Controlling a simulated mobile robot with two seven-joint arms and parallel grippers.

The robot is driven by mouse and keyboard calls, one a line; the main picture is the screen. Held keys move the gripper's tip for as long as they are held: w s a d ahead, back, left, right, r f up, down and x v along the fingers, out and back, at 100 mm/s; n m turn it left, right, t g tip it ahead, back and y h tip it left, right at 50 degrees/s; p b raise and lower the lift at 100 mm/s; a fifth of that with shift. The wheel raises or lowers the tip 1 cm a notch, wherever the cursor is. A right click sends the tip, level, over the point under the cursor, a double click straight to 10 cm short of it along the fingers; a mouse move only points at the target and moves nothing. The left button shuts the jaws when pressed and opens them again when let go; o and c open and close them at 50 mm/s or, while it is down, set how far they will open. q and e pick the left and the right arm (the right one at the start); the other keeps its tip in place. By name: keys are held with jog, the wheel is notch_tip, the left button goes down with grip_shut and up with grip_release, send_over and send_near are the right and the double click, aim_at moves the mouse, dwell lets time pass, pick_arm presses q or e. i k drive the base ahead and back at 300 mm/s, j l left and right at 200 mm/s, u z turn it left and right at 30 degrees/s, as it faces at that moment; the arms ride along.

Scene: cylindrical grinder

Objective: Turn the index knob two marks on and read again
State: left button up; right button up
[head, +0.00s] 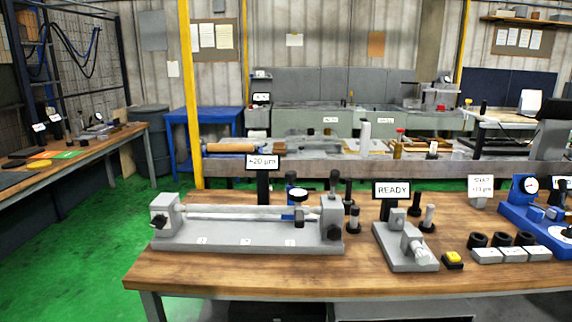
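A grey bench fixture (245,235) holds a long horizontal bar (250,212) between its two end blocks. A black knob (158,221) is on its left end and another black knob (334,232) on its right end. I cannot tell which knob is the index knob, and no marks are legible. A dial gauge (298,192) with a blue body stands at the bar. A sign behind it (262,162) reads about +20 µm. A READY sign (392,190) stands above a smaller grey fixture (405,248). Neither of my grippers is in view.
A yellow button box (452,258) sits right of the small fixture. Black rings (500,240) and white blocks (500,256) lie further right, before a blue gauge stand (530,205). Small dark posts stand behind the fixtures. The bench's front left (190,270) is clear.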

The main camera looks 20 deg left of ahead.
aim_at(159, 220)
jog(key=u, duration=1.4)
